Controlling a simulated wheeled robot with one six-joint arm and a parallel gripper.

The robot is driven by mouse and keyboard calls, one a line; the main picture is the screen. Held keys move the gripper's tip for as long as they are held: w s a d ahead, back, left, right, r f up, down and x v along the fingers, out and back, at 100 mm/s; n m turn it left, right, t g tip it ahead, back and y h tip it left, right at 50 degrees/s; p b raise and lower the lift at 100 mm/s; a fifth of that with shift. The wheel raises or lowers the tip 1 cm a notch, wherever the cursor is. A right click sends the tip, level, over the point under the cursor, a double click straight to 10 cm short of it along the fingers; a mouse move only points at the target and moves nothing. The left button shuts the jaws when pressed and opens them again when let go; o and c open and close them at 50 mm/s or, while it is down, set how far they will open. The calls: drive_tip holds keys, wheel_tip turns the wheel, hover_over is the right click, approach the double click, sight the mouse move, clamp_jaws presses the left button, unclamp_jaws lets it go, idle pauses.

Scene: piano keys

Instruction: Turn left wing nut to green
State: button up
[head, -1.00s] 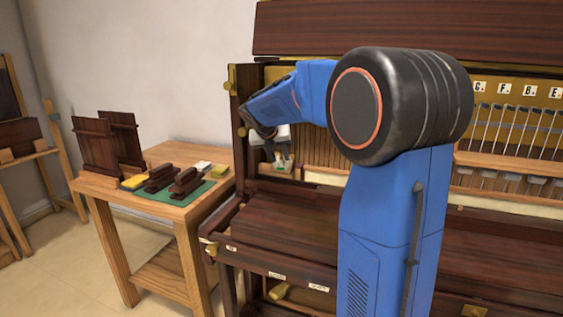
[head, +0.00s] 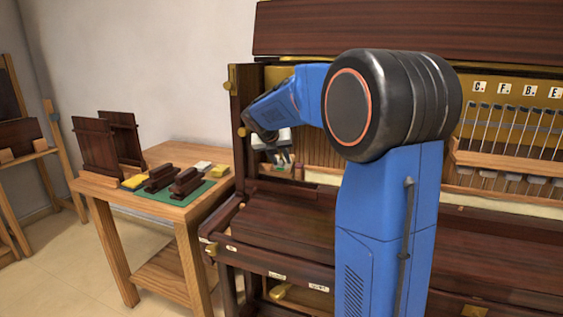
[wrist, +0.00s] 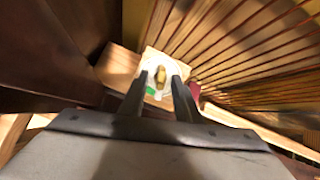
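A small brass wing nut (wrist: 161,75) stands on a pale plate (wrist: 151,62) in the wrist view, at the left end of the piano's inside. A green mark (wrist: 152,91) shows on the plate on the near side of the nut, and a reddish patch (wrist: 194,90) lies to the right. My gripper (wrist: 160,80) is open, its two dark fingers either side of the nut with gaps showing. I cannot tell how far the tips are from the plate. In the head view my gripper (head: 279,159) is small, beside the piano's left side post; the nut cannot be made out there.
A dark wooden wall (wrist: 50,50) stands close on the left in the wrist view, and rows of strings (wrist: 235,40) run on the right. A wooden side table (head: 158,200) with brushes and blocks stands left of the piano (head: 300,215).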

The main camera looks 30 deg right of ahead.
drive_tip(key=shift+s+a+r, duration=0.25)
drive_tip(key=shift+a+r, duration=0.05)
drive_tip(key=shift+r, duration=0.15)
idle(0.5)
drive_tip(key=shift+c, duration=0.3)
clamp_jaws()
